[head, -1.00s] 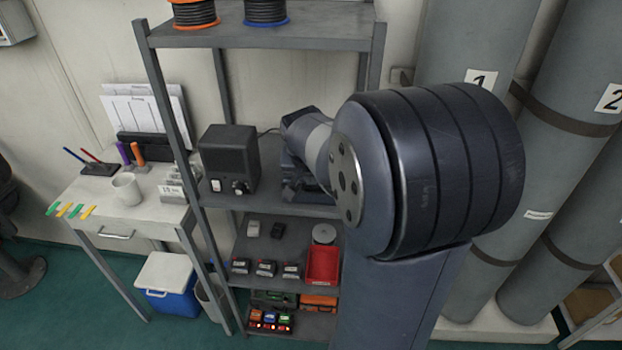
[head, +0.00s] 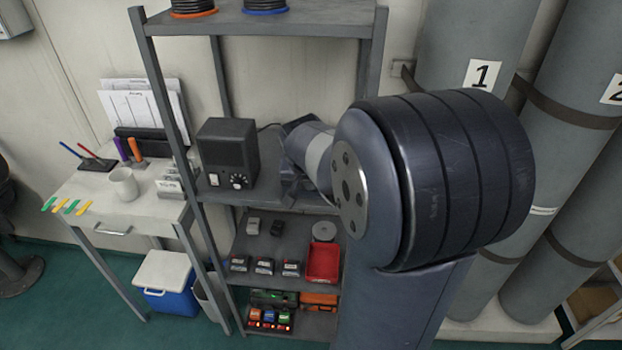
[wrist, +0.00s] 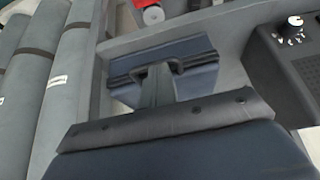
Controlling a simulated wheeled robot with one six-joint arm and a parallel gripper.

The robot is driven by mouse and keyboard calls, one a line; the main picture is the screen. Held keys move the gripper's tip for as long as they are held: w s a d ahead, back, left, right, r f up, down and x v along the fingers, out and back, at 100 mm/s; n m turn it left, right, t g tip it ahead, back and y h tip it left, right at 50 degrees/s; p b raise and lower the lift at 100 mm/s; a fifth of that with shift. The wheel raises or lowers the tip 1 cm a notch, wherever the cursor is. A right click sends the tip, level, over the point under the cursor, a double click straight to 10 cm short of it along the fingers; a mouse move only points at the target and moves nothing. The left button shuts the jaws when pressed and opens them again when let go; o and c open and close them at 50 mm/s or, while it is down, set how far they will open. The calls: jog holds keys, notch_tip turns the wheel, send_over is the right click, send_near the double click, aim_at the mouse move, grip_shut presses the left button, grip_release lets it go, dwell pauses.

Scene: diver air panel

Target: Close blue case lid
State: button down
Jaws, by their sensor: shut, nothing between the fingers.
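A small dark-blue case (wrist: 198,72) lies on the middle shelf in the wrist view, with a dark line running along its length. My gripper (wrist: 158,72) reaches over the middle of it with its grey fingers shut together and empty. A dark bracket-like shape shows at the fingertips. I cannot tell whether it is the tips or part of the case, nor whether they touch the case. The lid's angle is not clear, as my gripper covers part of the case. In the head view my arm hides most of this spot.
A black box with knobs (head: 228,157) stands close beside the case; it also shows in the wrist view (wrist: 295,60). The shelf posts (head: 165,105) and upper shelf (head: 260,32) frame the space. A red tray (head: 323,263) sits lower. Grey cylinders (head: 470,60) stand at right.

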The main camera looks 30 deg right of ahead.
jog(key=shift+s+a+f, duration=0.1)
jog(key=shift+s+f, duration=0.2)
jog(key=shift+f, duration=0.2)
jog(key=shift+r, duration=0.1)
jog(key=w+d+r+p+v, duration=0.1)
jog(key=p+v, duration=0.1)
jog(key=v, duration=1.1)
jog(key=shift+w+r, duration=0.2)
jog(key=shift+w, duration=0.05)
jog(key=b+x, duration=0.1)
jog(key=x, duration=1.1)
jog(key=shift+s+a+f, duration=0.2)
jog(key=shift+a+f, duration=0.05)
jog(key=shift+f, duration=0.2)
jog(key=shift+s, duration=0.1)
